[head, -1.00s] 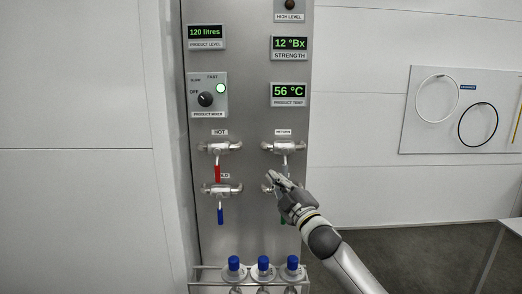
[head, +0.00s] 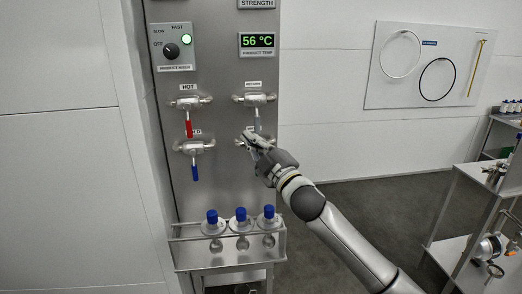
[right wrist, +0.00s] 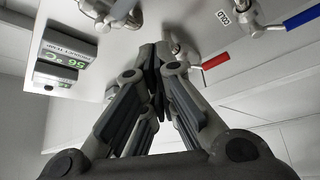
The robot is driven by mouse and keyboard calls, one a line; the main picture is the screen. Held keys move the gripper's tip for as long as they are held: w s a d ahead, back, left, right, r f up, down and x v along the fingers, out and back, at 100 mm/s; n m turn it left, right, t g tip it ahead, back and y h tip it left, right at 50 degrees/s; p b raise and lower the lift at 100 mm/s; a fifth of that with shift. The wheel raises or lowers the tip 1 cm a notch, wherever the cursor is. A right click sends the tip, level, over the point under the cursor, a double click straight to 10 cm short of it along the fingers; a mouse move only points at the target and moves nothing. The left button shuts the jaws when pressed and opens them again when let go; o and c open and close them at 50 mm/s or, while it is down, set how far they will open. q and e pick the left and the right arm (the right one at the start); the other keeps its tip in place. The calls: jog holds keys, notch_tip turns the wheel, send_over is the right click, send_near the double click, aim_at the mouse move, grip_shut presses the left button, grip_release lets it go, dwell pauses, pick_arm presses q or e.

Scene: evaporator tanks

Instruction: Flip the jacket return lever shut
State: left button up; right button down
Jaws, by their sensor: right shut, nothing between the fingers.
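The return valve (head: 254,99), under a small label reading RETURN, is at the upper right of the valve group on the steel panel. Its grey lever (head: 257,126) hangs straight down. My right gripper (head: 250,138) is shut and empty, with its fingertips just below that lever's lower end and in front of the lower right valve, which it mostly hides. I cannot tell whether it touches the lever. In the right wrist view the shut fingertips (right wrist: 158,50) are close together, and a valve body (right wrist: 118,12), likely the return one, is at the upper left. My left gripper is out of view.
The hot valve's red lever (head: 189,128) and the cold valve's blue lever (head: 195,172) hang down at left. A rack (head: 232,262) of blue-capped bottles sticks out below. A metal shelf cart (head: 470,200) stands at right, with open floor between.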

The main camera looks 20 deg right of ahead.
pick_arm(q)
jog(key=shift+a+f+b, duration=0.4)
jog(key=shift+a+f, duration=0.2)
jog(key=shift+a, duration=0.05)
pick_arm(e)
jog(key=s, duration=0.3)
jog(key=shift+s+d+r, duration=0.1)
jog(key=shift+s, duration=0.15)
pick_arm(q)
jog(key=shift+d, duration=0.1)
